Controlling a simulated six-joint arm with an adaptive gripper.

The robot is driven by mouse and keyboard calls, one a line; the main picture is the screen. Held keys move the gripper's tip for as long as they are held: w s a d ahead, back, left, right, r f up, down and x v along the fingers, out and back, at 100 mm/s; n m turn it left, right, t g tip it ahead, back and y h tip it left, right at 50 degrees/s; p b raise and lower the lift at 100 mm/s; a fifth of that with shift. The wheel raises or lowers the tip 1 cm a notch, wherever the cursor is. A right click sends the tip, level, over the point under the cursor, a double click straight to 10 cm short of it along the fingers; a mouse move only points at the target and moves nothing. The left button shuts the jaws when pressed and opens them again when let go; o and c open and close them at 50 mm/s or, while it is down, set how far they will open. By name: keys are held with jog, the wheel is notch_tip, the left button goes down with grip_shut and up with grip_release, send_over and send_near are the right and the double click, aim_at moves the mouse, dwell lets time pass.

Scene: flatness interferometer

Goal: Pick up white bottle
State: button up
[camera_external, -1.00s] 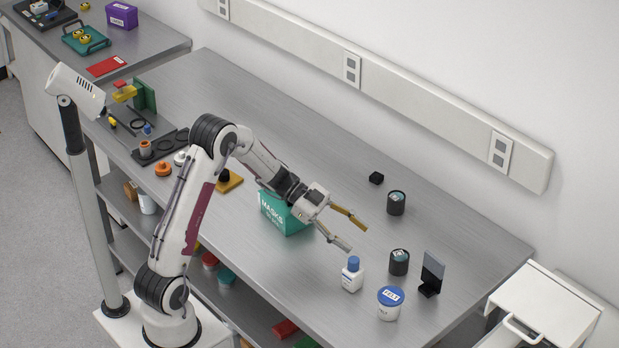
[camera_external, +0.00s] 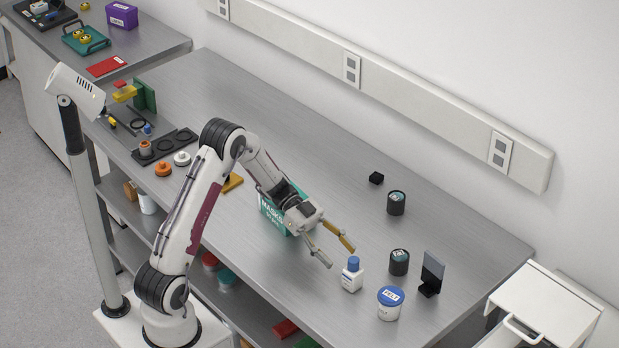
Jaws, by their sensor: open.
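The white bottle (camera_external: 352,280) with a blue cap stands upright on the steel bench, near its front edge. My gripper (camera_external: 341,258) is open and empty, with its fingers pointing right and down toward the bottle. One fingertip is just left of the bottle and the other appears close to its cap. I cannot tell from this view whether either touches it. Nothing hides the bottle.
A white tub with a blue lid (camera_external: 390,303) stands right of the bottle. Dark cylinders (camera_external: 399,262) (camera_external: 396,203) and a dark upright plate (camera_external: 432,272) stand beyond. A teal masks box (camera_external: 272,214) is partly behind my arm.

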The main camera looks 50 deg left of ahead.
aim_at(353, 271)
jog(key=shift+x, duration=1.1)
jog(key=shift+s+r+x, duration=0.1)
jog(key=shift+s+x, duration=0.05)
jog(key=shift+x, duration=0.75)
jog(key=shift+s+r+x, duration=0.1)
jog(key=shift+s+x, duration=0.05)
jog(key=shift+x, duration=1.6)
jog(key=c, duration=1.3)
